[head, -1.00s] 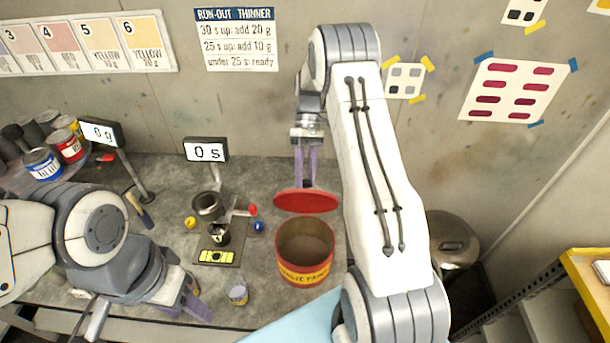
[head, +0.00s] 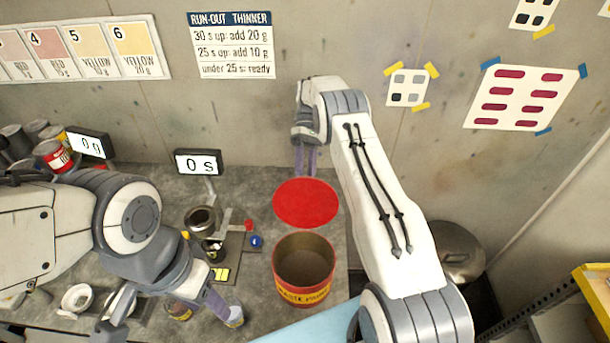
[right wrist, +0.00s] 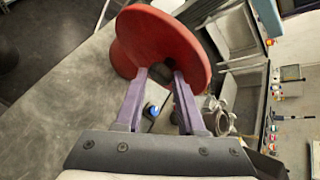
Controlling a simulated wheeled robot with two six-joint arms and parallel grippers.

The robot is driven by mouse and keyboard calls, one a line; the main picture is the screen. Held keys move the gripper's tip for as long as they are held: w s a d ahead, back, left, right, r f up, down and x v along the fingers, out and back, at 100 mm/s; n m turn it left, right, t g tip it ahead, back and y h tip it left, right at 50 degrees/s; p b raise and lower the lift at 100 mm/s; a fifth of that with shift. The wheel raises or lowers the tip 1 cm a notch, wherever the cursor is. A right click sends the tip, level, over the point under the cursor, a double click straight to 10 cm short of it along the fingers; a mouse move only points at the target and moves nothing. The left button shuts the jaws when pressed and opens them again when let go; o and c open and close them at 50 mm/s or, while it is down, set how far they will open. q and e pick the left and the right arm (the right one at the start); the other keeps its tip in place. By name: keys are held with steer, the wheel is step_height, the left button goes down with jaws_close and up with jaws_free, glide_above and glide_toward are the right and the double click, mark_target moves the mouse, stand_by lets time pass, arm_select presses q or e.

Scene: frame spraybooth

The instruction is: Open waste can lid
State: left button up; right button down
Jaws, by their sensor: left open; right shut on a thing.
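The waste can (head: 303,285) is a red can with a yellow label band, standing open on the grey bench in the head view. Its red lid (head: 305,203) is off, raised just behind the can and tilted so its round face shows. My right gripper (head: 306,160) is shut on the lid from behind. In the right wrist view, the two purple fingers (right wrist: 160,78) meet the red lid (right wrist: 165,40), with the exact grip partly hidden. My left gripper (head: 217,303) is open at the front left, close to a small cup (head: 235,317).
A metal pot (head: 202,220) and blue knob (head: 256,241) stand left of the can. Paint cans (head: 52,155) and two displays (head: 198,162) are at the back left. A metal bin (head: 458,250) stands right of my arm.

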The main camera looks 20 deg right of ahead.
steer(key=shift+s+d+f, duration=0.15)
steer(key=shift+s+f, duration=0.1)
steer(key=shift+f, duration=0.45)
steer(key=c, duration=0.8)
jaws_free()
steer(key=o, duration=0.3)
steer(key=shift+d, duration=0.15)
steer(key=shift+w+a, duration=0.1)
steer(key=shift+a, duration=0.15)
steer(key=shift+r, duration=0.1)
steer(key=shift+r, duration=0.1)
